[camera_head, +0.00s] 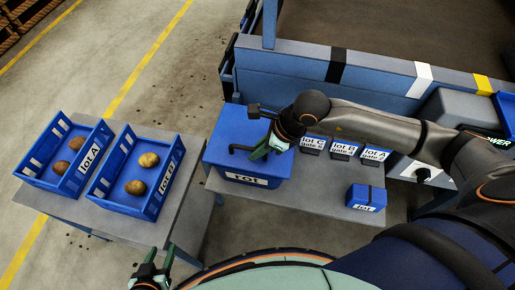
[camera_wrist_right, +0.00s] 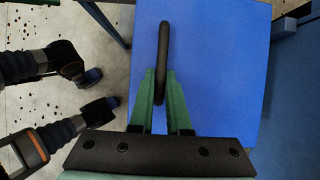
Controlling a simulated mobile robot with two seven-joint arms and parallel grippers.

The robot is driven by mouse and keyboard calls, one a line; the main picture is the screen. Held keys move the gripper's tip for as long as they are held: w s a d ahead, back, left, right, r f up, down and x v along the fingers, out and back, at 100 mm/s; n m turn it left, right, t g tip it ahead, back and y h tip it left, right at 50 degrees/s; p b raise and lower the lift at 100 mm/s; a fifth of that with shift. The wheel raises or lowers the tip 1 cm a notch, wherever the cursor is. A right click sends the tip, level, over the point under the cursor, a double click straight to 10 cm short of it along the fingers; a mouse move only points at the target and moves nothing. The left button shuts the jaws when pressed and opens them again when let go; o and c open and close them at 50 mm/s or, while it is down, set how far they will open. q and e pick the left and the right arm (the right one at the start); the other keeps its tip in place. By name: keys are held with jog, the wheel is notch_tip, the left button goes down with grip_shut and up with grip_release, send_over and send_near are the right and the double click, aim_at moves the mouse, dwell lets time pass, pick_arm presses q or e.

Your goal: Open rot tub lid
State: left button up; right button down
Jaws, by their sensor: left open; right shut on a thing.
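The blue rot tub (camera_head: 246,180) stands on the grey table with its label facing me. Its blue lid (camera_head: 237,125) lies flat on top and looks closed. A dark bar handle (camera_head: 238,149) rises from the lid. My right gripper (camera_head: 262,150) is over the lid and shut on the handle. In the right wrist view the green fingers (camera_wrist_right: 160,85) close around the black handle (camera_wrist_right: 164,38), with the blue lid (camera_wrist_right: 225,80) behind. My left gripper (camera_head: 150,275) is open and empty at the bottom edge, away from the tub.
Blue crates lot A (camera_head: 88,168) and lot B (camera_head: 160,190) hold potatoes on the left table. A small blue labelled box (camera_head: 366,195) sits right of the tub. Gate signs (camera_head: 343,147) and the blue grader frame (camera_head: 300,65) stand behind. The table front is clear.

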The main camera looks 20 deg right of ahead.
aim_at(275, 58)
jog(key=shift+w+d+r+p, duration=0.15)
jog(key=shift+r+p, duration=0.1)
jog(key=shift+r, duration=0.25)
jog(key=shift+w+d+r+p, duration=0.1)
jog(key=shift+w+r+p, duration=0.1)
jog(key=shift+r, duration=0.3)
jog(key=shift+w+d+r+p, duration=0.15)
jog(key=shift+r+p, duration=0.1)
jog(key=shift+r, duration=0.4)
jog(key=shift+w+d+r, duration=0.1)
jog(key=shift+w+d+r+p, duration=0.25)
jog(key=shift+w+r+p, duration=0.1)
jog(key=shift+r, duration=0.3)
jog(key=shift+w+d+r+p, duration=0.2)
jog(key=shift+w+r, duration=0.1)
jog(key=shift+r, duration=0.3)
jog(key=shift+w+d+r+b, duration=0.4)
jog(key=shift+w+d+r, duration=0.9)
jog(key=shift+w, duration=1)
jog(key=shift+w+d+r+b, duration=0.35)
jog(key=shift+w+d+r, duration=0.55)
jog(key=shift+w+d, duration=1.15)
jog(key=shift+w+d+r+b, duration=0.4)
jog(key=shift+w+d+r, duration=0.75)
jog(key=shift+w, duration=1.4)
